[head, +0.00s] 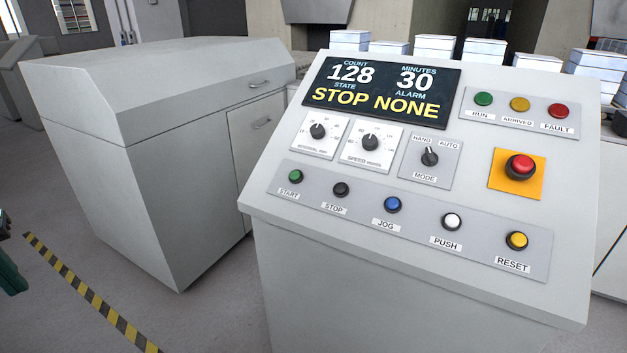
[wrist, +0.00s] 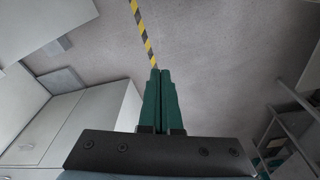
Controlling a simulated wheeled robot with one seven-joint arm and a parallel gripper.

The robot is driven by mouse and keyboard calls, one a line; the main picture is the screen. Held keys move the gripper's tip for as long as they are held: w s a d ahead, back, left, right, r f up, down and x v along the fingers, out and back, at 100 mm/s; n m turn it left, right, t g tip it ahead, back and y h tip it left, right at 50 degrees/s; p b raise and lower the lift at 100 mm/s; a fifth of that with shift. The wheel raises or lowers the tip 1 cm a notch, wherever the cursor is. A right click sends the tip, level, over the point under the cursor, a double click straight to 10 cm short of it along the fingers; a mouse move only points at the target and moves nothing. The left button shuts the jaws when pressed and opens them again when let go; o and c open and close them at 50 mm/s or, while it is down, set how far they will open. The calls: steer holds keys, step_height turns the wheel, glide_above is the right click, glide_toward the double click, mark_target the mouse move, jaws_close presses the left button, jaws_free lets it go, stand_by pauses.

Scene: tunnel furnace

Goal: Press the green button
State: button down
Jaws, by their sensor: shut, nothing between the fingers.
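The green START button (head: 296,177) is at the left end of the lower button row on the sloped grey control panel (head: 300,215). A green RUN lamp (head: 484,98) sits at the upper right of the same panel. My gripper (wrist: 160,72) has green fingers that are shut and empty in the wrist view, over the floor. In the head view only a small green part of my arm's end shows at the far left edge, well left of the panel and apart from it. The button does not show clearly in the wrist view.
Other controls lie close by: a black STOP button (head: 341,189), a blue JOG button (head: 392,205), a white PUSH button (head: 452,221), a yellow RESET button (head: 516,240) and a red emergency button (head: 519,167). A grey cabinet (head: 165,140) stands left of the panel. Striped tape (head: 85,290) marks open floor.

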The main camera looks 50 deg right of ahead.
steer(key=w+d+f+m+t+h+p, duration=0.1)
steer(key=w+d+m+t+h, duration=0.15)
steer(key=w+d+m, duration=0.75)
steer(key=s+d+m+h+p, duration=0.15)
steer(key=d+m+h, duration=0.55)
steer(key=d, duration=1.1)
steer(key=s+d+r+m+g+h, duration=0.2)
steer(key=s+d+r+m+h, duration=0.1)
steer(key=s+d+m, duration=0.3)
steer(key=s+d+r+m+g+h, duration=0.3)
steer(key=s+d+m, duration=0.3)
steer(key=d, duration=0.4)
steer(key=shift+s+d+r, duration=0.4)
steer(key=shift+s+r, duration=0.05)
steer(key=shift+r, duration=0.25)
